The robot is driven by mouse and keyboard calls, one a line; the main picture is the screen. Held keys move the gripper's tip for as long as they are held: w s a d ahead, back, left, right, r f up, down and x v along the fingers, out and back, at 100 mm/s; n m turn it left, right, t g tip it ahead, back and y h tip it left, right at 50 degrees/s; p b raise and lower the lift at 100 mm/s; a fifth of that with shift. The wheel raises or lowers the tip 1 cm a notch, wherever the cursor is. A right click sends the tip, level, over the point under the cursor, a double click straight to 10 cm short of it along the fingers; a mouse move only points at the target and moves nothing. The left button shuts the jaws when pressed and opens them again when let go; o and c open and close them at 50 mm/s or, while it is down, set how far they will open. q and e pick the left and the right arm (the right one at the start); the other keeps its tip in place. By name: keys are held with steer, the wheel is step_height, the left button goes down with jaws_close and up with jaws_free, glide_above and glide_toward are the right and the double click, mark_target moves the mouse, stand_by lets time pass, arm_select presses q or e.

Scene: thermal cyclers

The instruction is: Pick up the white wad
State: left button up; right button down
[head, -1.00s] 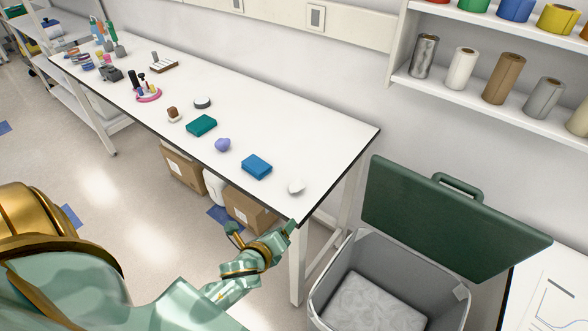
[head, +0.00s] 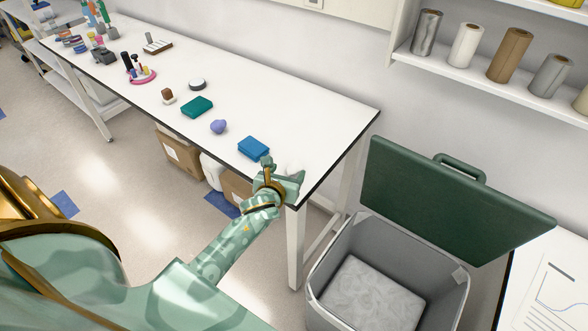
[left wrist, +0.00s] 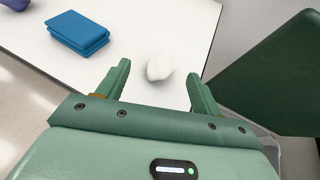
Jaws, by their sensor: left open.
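The white wad (head: 293,168) lies on the white table near its front right corner, partly hidden by my left gripper in the head view. My left gripper (head: 283,170) is at the table's end, just in front of the wad. In the left wrist view the wad (left wrist: 159,67) shows ahead of and between the two open fingers (left wrist: 158,82), with nothing held. My right gripper is not in view.
A blue block (head: 253,147) lies left of the wad, then a purple lump (head: 218,127) and a teal block (head: 197,107). An open grey bin (head: 330,262) with a raised green lid (head: 440,195) stands right of the table. The table (head: 290,105) is clear behind the wad.

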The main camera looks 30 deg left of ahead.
mark_target(293, 165)
arm_select(q)
steer(key=b+x, duration=0.1)
steer(key=x, duration=0.4)
steer(key=shift+w+d, duration=0.15)
steer(key=shift+r, duration=0.1)
steer(key=shift+c, duration=0.4)
steer(key=c, duration=1)
